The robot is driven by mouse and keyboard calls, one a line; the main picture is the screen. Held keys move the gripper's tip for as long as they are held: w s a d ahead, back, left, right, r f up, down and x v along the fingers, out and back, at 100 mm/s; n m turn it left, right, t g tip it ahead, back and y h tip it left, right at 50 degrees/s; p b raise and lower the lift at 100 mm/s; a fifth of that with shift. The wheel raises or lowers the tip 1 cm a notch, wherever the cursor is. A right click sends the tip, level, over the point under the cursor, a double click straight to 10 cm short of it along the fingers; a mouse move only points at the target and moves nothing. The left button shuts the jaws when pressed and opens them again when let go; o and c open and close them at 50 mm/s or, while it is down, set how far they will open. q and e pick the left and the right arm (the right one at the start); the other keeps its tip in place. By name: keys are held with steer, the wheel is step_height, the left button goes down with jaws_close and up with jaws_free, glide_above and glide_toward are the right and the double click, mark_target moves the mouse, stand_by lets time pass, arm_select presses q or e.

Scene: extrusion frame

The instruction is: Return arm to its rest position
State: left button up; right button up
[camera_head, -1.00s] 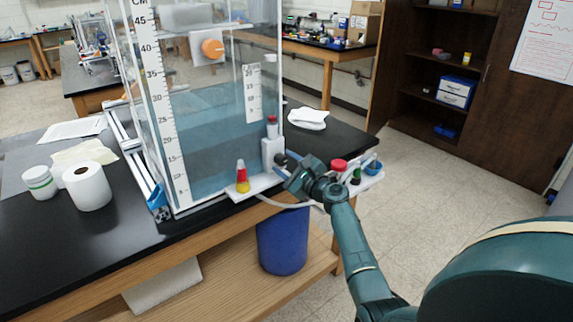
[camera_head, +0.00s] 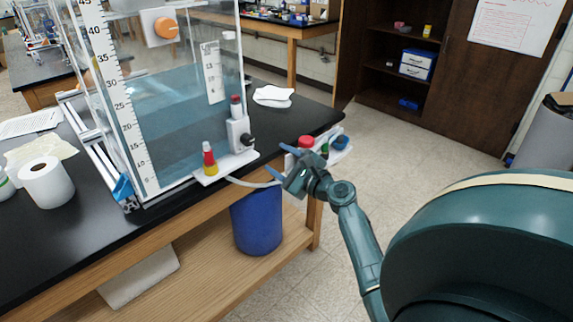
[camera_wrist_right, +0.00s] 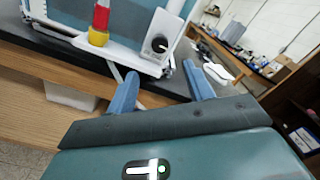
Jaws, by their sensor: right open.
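My right gripper (camera_head: 268,160) is open and empty, in front of the table's edge near the tank's right corner. In the right wrist view its two blue fingers (camera_wrist_right: 160,72) are spread with nothing between them. The white box with a black knob (camera_head: 238,134) stands beyond the fingers, apart from them; it also shows in the right wrist view (camera_wrist_right: 162,38). My right arm (camera_head: 352,225) reaches in from the lower right. My left gripper is in neither view.
A clear water tank (camera_head: 165,125) stands on the black table (camera_head: 90,240). A red-and-yellow indicator (camera_head: 209,160) stands on a white ledge. A red-capped item (camera_head: 305,142) is close behind my gripper. A blue bin (camera_head: 257,220) is under the table. Open floor (camera_head: 400,165) lies to the right.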

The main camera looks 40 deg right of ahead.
steer(key=shift+s+d, duration=0.1)
steer(key=shift+s, duration=0.95)
